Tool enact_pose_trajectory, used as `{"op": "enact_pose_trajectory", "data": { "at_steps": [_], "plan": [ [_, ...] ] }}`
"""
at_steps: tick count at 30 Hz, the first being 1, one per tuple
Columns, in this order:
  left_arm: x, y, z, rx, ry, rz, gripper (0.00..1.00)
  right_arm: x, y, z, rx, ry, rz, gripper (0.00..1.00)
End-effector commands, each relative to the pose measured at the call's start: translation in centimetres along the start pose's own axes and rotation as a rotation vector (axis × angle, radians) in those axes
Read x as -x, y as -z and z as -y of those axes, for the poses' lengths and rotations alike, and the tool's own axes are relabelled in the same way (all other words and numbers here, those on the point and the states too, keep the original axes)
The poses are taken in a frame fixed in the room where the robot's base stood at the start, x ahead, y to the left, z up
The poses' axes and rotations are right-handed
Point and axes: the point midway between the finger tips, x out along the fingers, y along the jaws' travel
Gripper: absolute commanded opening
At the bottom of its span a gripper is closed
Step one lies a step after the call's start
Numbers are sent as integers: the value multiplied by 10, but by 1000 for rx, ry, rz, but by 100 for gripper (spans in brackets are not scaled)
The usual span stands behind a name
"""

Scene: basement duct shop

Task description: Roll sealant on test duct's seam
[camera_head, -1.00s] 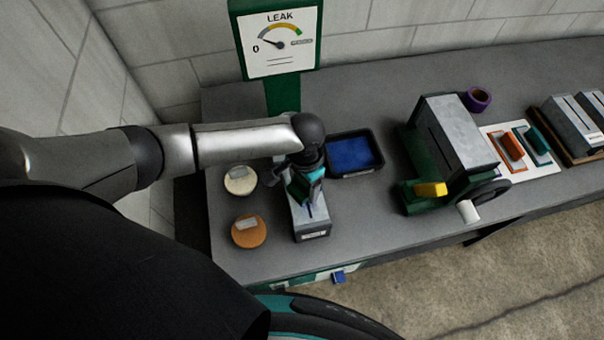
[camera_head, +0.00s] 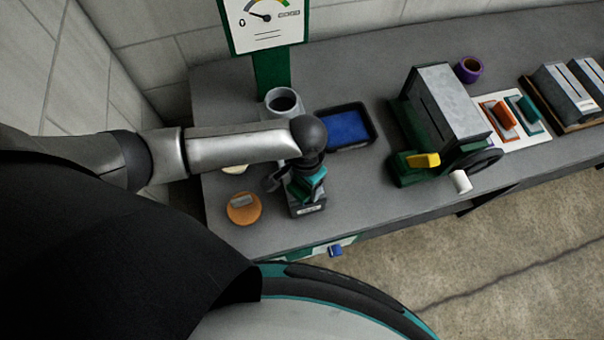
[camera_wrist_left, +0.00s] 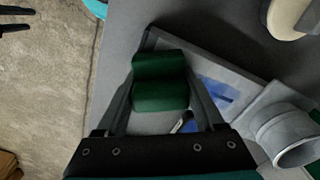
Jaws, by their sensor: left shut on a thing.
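The test duct (camera_head: 306,210), a grey metal box with a label on its near end, stands near the bench's front edge. My left gripper (camera_head: 308,184) is over its near part, shut on a green tool, apparently the sealant roller (camera_wrist_left: 160,95). In the left wrist view, the duct's grey top (camera_wrist_left: 205,55) carries a blue patch (camera_wrist_left: 215,93) with a dark slit beside it. The green piece hides part of the top; contact cannot be told. A tray of blue sealant (camera_head: 371,142) stands behind and right. My right gripper is not in view.
An orange disc (camera_head: 244,213) and a partly hidden cream disc (camera_head: 236,169) lie left of the duct. A grey open cylinder (camera_head: 284,101) stands behind. A green-framed machine (camera_head: 408,165) is right. The LEAK gauge (camera_head: 265,28) stands behind. Bare bench (camera_head: 350,210) lies between duct and machine.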

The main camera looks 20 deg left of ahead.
Motion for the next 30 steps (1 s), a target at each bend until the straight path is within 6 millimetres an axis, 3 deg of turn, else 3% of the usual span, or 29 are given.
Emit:
{"op": "enact_pose_trajectory", "data": {
  "at_steps": [4,15,30],
  "plan": [
    [-2,-8,-12,-2,-3,6,25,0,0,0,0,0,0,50],
    [-1,-10,-14,-2,-3,10,25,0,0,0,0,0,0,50],
    [49,-7,-12,-1,-2,2,25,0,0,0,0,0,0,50]
  ]
}}
